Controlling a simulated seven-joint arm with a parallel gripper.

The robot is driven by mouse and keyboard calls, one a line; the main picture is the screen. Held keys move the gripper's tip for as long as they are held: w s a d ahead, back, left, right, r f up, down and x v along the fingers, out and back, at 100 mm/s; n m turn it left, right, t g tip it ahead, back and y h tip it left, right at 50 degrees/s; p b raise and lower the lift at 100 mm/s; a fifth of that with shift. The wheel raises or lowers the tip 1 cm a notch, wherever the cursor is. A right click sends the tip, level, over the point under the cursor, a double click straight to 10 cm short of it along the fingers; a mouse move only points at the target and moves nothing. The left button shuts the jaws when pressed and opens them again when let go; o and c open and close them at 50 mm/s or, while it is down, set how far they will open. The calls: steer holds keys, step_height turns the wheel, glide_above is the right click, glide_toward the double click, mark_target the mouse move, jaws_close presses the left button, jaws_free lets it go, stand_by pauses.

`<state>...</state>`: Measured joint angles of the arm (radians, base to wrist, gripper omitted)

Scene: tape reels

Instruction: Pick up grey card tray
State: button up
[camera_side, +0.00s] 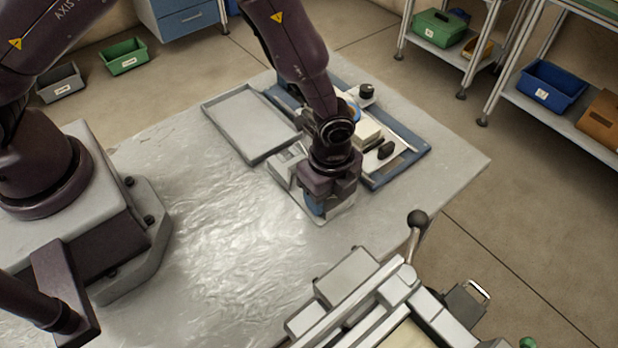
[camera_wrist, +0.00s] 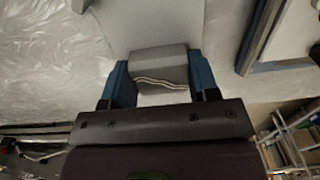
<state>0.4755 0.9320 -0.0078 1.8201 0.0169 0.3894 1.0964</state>
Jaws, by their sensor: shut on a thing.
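My gripper (camera_wrist: 163,80) points down over the table, with its blue fingers shut on a small grey block-shaped piece (camera_wrist: 160,68) that I take to be the grey card tray. In the wrist view this piece sits between both fingers and has a wavy pale edge on its near side. In the side view my gripper (camera_side: 318,208) and wrist hide most of it. A grey-white boxy part (camera_side: 284,165) shows just left of the wrist; I cannot tell if it is the same piece. I cannot tell whether the held piece touches the table.
A large shallow grey tray (camera_side: 247,112) lies left of my wrist. A blue-framed board (camera_side: 412,158) with small dark and pale items lies behind it. A machine with a ball-topped lever (camera_side: 417,218) stands at the front right. The table's left-middle (camera_side: 235,235) is clear.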

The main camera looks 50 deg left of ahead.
steer(key=shift+r, duration=0.5)
step_height(320, 180, up, 3)
steer(key=shift+s+f, duration=0.1)
steer(key=shift+f, duration=0.05)
steer(key=s+a+r, duration=0.6)
steer(key=s+r, duration=0.3)
steer(key=s, duration=0.3)
glide_above(263, 136)
step_height(263, 136, down, 4)
steer(key=shift+f, duration=4.05)
steer(key=shift+f, duration=0.15)
